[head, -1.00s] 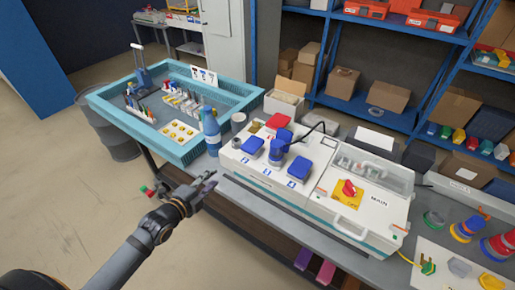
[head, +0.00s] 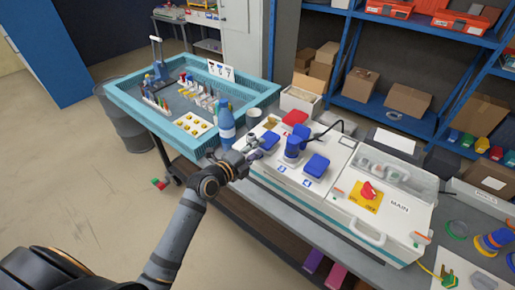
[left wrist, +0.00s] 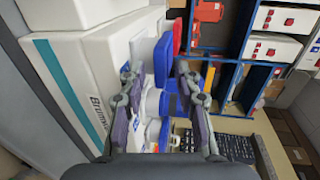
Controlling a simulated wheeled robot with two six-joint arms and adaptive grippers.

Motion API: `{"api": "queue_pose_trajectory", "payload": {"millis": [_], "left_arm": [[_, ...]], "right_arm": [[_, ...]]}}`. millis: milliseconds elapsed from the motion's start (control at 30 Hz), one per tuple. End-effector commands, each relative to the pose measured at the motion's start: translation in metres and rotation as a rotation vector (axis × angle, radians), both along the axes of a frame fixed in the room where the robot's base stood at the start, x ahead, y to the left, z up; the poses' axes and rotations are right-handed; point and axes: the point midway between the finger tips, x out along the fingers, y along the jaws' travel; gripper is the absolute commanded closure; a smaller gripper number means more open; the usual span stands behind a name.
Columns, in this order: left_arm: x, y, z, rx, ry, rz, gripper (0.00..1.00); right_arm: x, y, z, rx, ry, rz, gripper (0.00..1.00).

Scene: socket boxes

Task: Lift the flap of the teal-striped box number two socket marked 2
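The white socket box (head: 275,182) with a teal stripe stands on the bench and also shows in the left wrist view (left wrist: 75,35). It carries a left blue flap (head: 269,140), a right blue flap (head: 316,166), a red flap (head: 294,117) and an upright blue plug (head: 293,149). All three flaps look closed. Small blue number labels are on its front; I cannot read surely which is 2. My left gripper (head: 256,154) is at the box's left front end, near the left blue flap. In the left wrist view its fingers (left wrist: 158,115) are apart, with blue and grey socket parts beyond them. My right gripper is not in view.
A blue bottle (head: 226,126) stands close behind my left gripper, with a white cup (head: 254,116) beside it. A teal tray (head: 265,99) of parts is at the left. A box with a red switch (head: 368,191) adjoins at the right. A black cable (head: 330,128) arches behind.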

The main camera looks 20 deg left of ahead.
Motion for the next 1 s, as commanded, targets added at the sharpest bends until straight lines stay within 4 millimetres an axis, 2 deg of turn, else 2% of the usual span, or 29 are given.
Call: {"api": "queue_pose_trajectory", "payload": {"millis": [333,567,1000], "left_arm": [[0.0050,-0.0022,-0.0015,0.000,0.000,-0.001,0.68],[0.0048,-0.0021,-0.0014,0.000,0.000,0.000,1.00],[0.0054,-0.0018,-0.0010,0.001,0.002,0.000,1.00]], "right_arm": [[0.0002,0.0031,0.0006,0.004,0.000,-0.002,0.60],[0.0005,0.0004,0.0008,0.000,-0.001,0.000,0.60],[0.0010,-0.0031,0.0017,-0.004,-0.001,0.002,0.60]]}}
